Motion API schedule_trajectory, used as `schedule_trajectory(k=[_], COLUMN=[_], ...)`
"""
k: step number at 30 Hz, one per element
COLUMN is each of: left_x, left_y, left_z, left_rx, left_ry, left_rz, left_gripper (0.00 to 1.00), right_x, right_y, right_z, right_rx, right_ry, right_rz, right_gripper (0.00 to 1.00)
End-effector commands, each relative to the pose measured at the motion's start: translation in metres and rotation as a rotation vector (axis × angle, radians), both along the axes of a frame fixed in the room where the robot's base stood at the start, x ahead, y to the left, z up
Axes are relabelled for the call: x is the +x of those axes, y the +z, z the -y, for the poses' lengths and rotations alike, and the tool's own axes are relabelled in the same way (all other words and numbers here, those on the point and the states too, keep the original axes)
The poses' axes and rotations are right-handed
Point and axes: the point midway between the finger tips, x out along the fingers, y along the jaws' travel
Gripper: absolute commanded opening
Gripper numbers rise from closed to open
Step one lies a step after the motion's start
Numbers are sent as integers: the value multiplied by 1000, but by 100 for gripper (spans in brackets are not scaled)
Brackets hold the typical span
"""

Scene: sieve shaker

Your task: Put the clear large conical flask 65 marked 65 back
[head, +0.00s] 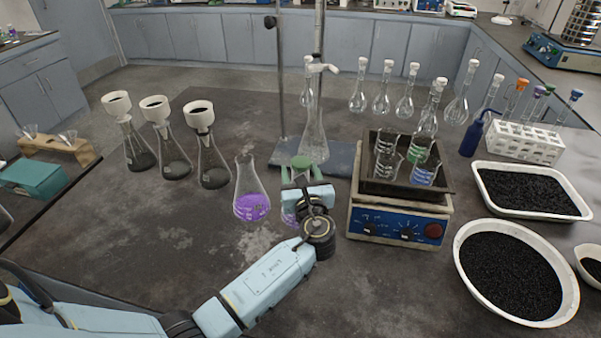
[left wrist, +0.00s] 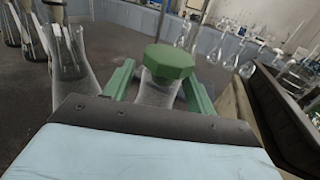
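A conical flask with a green octagonal top (left wrist: 170,62) stands between my left gripper's green fingers in the left wrist view. In the head view its lower part (head: 289,214) shows a purple tint and is mostly hidden by my gripper. No mark 65 is readable. My left gripper (head: 303,166) is around the flask's upper part; its fingers (left wrist: 160,88) look spread, with a gap beside the neck. Contact is hard to tell. A conical flask with purple liquid (head: 251,192) stands just left of it. My right gripper is not in view.
A hot plate (head: 398,222) with a tray of glassware stands close on the right. A stand base (head: 340,157) is behind. Several flasks with white funnels (head: 200,145) stand left. Black-grained dishes (head: 515,275) are at right. The table's front left is clear.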

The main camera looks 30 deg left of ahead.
Motion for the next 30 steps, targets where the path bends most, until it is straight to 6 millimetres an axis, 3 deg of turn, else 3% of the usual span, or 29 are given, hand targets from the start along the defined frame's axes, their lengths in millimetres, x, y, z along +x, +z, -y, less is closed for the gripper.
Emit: schedule_trajectory(k=[11,24,30], left_x=[-4,-74,-92], left_y=[2,3,3], left_z=[3,56,69], left_rx=[0,-4,-1], left_ry=[-1,0,0], left_rz=[-2,-2,-1], left_gripper=[56,56,56], right_x=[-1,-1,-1], right_y=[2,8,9], right_z=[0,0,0], right_rx=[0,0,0], right_ry=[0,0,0], right_rz=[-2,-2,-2], right_gripper=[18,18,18])
